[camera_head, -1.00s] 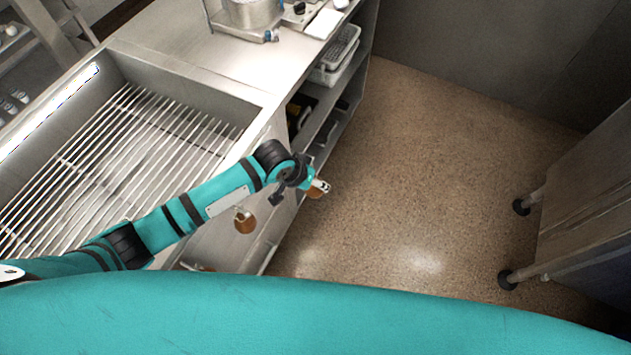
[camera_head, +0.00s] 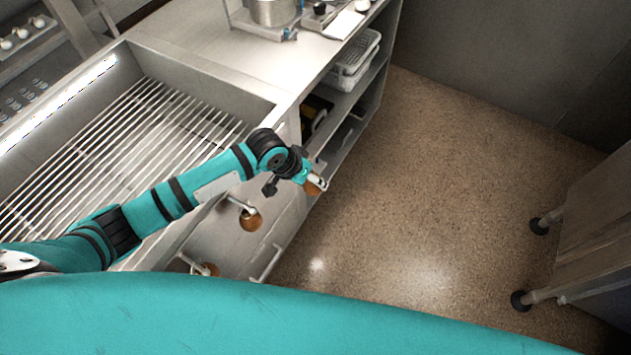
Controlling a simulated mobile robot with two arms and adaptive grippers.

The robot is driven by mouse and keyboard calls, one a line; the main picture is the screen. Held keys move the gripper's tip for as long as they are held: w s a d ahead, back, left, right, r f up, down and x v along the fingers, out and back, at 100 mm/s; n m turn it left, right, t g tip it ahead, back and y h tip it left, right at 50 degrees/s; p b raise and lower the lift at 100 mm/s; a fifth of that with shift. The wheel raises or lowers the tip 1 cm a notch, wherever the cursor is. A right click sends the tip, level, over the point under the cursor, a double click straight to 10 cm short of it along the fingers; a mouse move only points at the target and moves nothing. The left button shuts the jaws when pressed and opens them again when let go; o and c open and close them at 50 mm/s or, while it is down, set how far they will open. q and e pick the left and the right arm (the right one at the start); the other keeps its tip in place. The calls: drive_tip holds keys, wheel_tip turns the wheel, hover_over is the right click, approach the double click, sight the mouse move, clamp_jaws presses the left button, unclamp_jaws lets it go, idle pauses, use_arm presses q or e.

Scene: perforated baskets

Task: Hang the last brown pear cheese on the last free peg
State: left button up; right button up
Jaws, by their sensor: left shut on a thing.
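My left gripper (camera_head: 313,181) is shut on a brown pear cheese (camera_head: 312,189). The cheese is small in view and mostly covered by the gripper. It is held out in front of the counter's right end, above the floor in the picture. A second brown pear cheese (camera_head: 251,221) hangs at a pale peg (camera_head: 236,202) on the counter front, below my left forearm. A third brown cheese (camera_head: 211,270) shows at another peg (camera_head: 189,261) lower down, partly cut off by my teal body. I cannot make out a free peg. My right gripper is out of view.
The steel counter has a sink with a rod grate (camera_head: 130,150) under my left arm. Its right end has open shelves with white perforated baskets (camera_head: 352,67). A pale handle (camera_head: 266,263) is on the front. Speckled floor (camera_head: 430,180) is clear; a steel table (camera_head: 600,220) stands right.

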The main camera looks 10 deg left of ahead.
use_arm(q)
drive_tip(key=shift+y, duration=0.3)
drive_tip(key=a, duration=0.1)
drive_tip(key=w+a+b, duration=0.1)
drive_tip(key=a, duration=0.1)
drive_tip(key=w+a, duration=0.1)
drive_tip(key=shift+w+a+r+b, duration=0.1)
drive_tip(key=shift+a+r+b, duration=0.1)
drive_tip(key=shift+b, duration=0.15)
drive_tip(key=a, duration=0.2)
drive_tip(key=a+f, duration=0.1)
drive_tip(key=shift+w, duration=0.3)
drive_tip(key=shift+c, duration=0.7)
drive_tip(key=shift+d+p, duration=0.3)
drive_tip(key=shift+p, duration=0.15)
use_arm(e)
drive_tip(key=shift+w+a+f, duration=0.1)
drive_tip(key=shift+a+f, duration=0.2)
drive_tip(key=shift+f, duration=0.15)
use_arm(q)
drive_tip(key=shift+s+d, duration=0.1)
drive_tip(key=shift+d, duration=0.05)
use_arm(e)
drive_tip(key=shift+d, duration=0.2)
use_arm(q)
drive_tip(key=shift+f, duration=0.1)
